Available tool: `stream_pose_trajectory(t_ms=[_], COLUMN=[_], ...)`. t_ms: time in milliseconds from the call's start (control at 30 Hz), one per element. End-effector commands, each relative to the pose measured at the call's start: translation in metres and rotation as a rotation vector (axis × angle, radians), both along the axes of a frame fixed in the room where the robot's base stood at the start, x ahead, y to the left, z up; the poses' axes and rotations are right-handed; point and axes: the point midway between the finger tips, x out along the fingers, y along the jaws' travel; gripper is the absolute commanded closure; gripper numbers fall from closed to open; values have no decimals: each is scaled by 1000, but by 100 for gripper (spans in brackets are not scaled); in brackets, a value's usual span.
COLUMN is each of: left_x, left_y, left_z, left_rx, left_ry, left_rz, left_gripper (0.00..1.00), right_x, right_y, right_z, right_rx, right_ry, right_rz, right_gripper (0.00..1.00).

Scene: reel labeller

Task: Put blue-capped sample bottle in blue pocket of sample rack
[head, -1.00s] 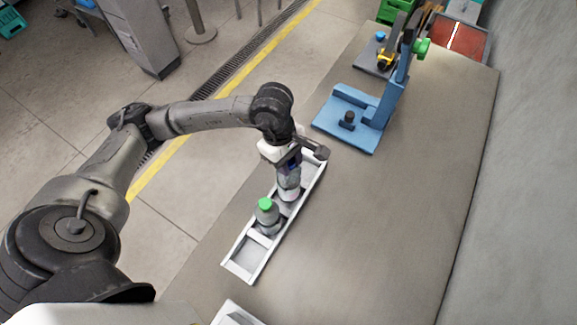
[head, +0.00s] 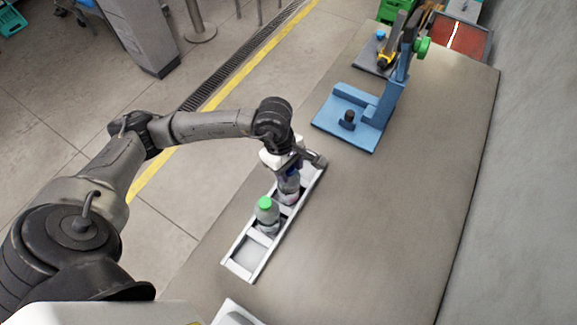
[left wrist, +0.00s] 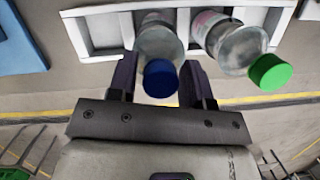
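The blue-capped sample bottle (left wrist: 160,45) is clear-bodied, with its blue cap toward the camera in the left wrist view. In the head view its body (head: 289,188) shows below my left gripper (head: 287,172). The fingers (left wrist: 158,75) lie against both sides of the bottle and look shut on it. The bottle is upright at a pocket of the white sample rack (head: 243,269); whether its base touches the floor of the pocket is hidden. A green-capped bottle (head: 267,217) stands in the neighbouring pocket. No blue pocket marking is visible. My right gripper is out of view.
A blue stand (head: 355,110) with a green knob stands farther along the bench (head: 390,230). A grey board and a red tray (head: 462,38) lie at the far end. A white object (head: 236,314) is at the near edge. The bench right of the rack is clear.

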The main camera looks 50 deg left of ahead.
Motion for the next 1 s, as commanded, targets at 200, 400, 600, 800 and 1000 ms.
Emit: stream_pose_trajectory(t_ms=[200,400,600,800,1000], left_x=[0,0,1,0,0], left_y=[0,0,6,16,25], left_z=[0,3,24,61,93], left_rx=[0,0,1,1,1], left_ry=[0,0,-4,-4,-3], left_rz=[0,0,-1,0,1], left_gripper=[42,42,42,42,42], right_x=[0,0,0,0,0], right_y=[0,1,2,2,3], right_z=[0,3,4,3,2], right_rx=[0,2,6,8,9], right_ry=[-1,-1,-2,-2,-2], right_rz=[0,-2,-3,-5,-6], right_gripper=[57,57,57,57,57])
